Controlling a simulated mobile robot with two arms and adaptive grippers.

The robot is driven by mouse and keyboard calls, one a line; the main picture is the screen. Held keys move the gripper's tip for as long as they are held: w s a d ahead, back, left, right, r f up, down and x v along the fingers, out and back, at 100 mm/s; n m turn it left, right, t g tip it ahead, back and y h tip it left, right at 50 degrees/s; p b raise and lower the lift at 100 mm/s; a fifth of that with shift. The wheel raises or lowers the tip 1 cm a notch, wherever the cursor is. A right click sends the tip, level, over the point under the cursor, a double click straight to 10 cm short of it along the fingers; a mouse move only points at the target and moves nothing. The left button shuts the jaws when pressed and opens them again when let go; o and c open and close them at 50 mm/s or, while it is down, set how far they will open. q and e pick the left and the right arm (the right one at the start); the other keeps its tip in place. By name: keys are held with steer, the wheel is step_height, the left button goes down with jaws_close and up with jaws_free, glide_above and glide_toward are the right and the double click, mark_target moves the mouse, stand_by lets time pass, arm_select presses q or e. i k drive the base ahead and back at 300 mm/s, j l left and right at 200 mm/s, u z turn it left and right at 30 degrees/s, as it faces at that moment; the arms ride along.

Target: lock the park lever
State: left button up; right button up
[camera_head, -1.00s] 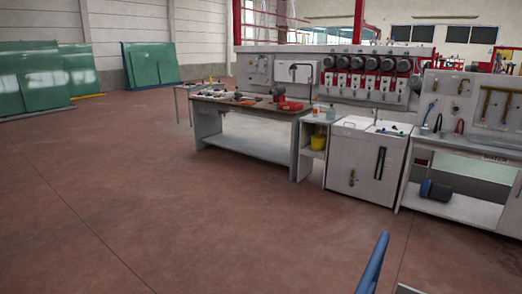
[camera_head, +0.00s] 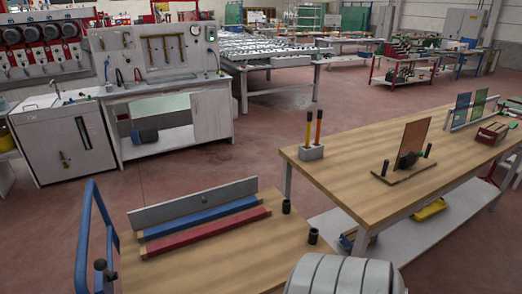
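No part in view is clearly recognisable as the park lever. A wooden-topped cart (camera_head: 220,255) with a blue tube handle (camera_head: 95,225) stands at the lower left. A small black knob (camera_head: 101,265) shows beside the handle; I cannot tell whether it is the lever. Two short black posts (camera_head: 286,206) (camera_head: 313,236) stand at the cart's right edge. The lower part of the cart is cut off by the frame. Neither of my grippers is in view.
The cart top holds a grey plate (camera_head: 195,202), a blue bar (camera_head: 200,217) and a red bar (camera_head: 207,232). A long workbench (camera_head: 350,180) stands right, with an upright brown panel (camera_head: 413,140). Red floor (camera_head: 200,170) is clear between cart and the back sink cabinet (camera_head: 170,105).

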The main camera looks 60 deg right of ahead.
mark_target(100, 264)
steer(key=k+z, duration=0.15)
steer(key=z, duration=1.6)
steer(key=i+j+u, duration=0.15)
steer(key=j, duration=0.25)
steer(key=i+j+u, duration=0.2)
steer(key=j, duration=0.2)
steer(key=i+j+u, duration=0.15)
steer(key=i+j, duration=0.15)
